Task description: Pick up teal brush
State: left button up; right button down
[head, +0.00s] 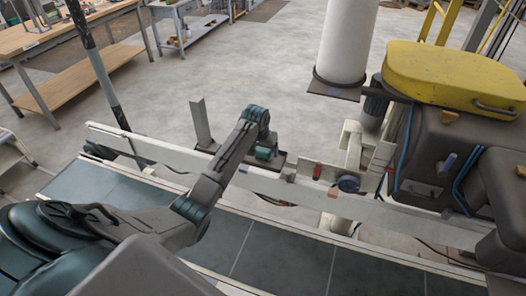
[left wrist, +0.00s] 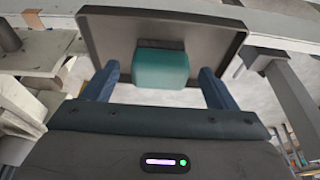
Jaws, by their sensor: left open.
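The teal brush (left wrist: 162,72) shows as a block with rounded corners on a dark square tray (left wrist: 100,30). My left gripper (left wrist: 159,80) is open, with a blue finger on each side of the brush and gaps between. I cannot tell whether the fingers are level with it or above it. In the head view the brush (head: 264,154) is a small teal shape at the end of my left arm, partly hidden by the gripper (head: 266,141). My right gripper is not in view.
A pale rail (head: 150,147) runs along the conveyor (head: 275,252). A small red-handled item (head: 317,170) is right of the tray. The bagger with its yellow lid (head: 455,75) stands at the right, by a white column (head: 346,40). A wooden workbench (head: 50,35) is back left; open floor lies between.

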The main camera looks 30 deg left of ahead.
pick_arm(q)
jog(key=shift+x, duration=1.15)
jog(key=c, duration=1.1)
jog(key=shift+r, duration=0.1)
jog(key=shift+r+b, duration=0.3)
jog(key=shift+r, duration=0.2)
notch_tip(320, 180, up, 2)
jog(key=shift+w+r+b, duration=0.1)
jog(key=shift+r+b, duration=0.1)
jog(key=shift+b, duration=0.55)
jog(key=shift+s+d+r+b, duration=0.25)
jog(key=shift+s+d+b, duration=0.35)
jog(key=shift+s+d, duration=1.3)
jog(key=shift+s+d+r+b, duration=0.3)
jog(key=shift+s+d+b, duration=0.25)
jog(key=shift+s+d, duration=1.35)
jog(key=shift+s+d+r+b, duration=0.25)
jog(key=shift+s+d+b, duration=0.35)
jog(key=shift+s+d, duration=1.35)
jog(key=shift+s+a, duration=0.1)
jog(key=shift+a, duration=0.05)
